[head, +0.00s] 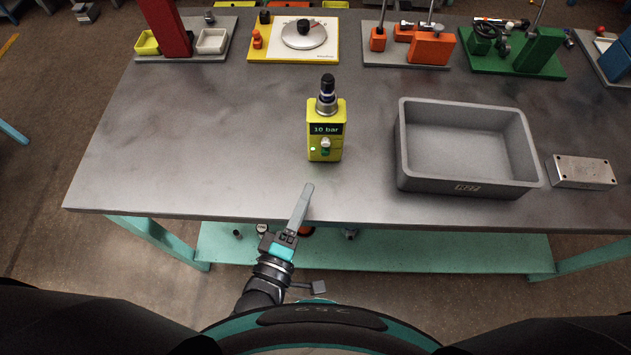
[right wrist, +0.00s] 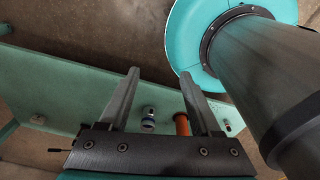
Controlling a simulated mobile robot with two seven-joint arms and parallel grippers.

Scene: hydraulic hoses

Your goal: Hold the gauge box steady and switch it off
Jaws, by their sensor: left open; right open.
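The gauge box (head: 316,152) is a yellow-green upright box on the grey workbench, left of the large tray. Its display (head: 327,129) reads "10 bar". Below the display is a small switch or knob (head: 326,144) with a green spot. A dark and metal fitting (head: 326,97) stands on top. My left gripper (head: 305,187) is in front of the box by the bench's near edge, open and apart from it. My right gripper (right wrist: 162,80) shows in the right wrist view, open with nothing between its fingers; the gauge box is not in that view.
A grey open tray (head: 405,150) stands right of the box, with a metal block (head: 583,172) beyond it. Several fixture boards line the back edge. The bench is clear to the left. A teal lower shelf (head: 440,245) holds small parts.

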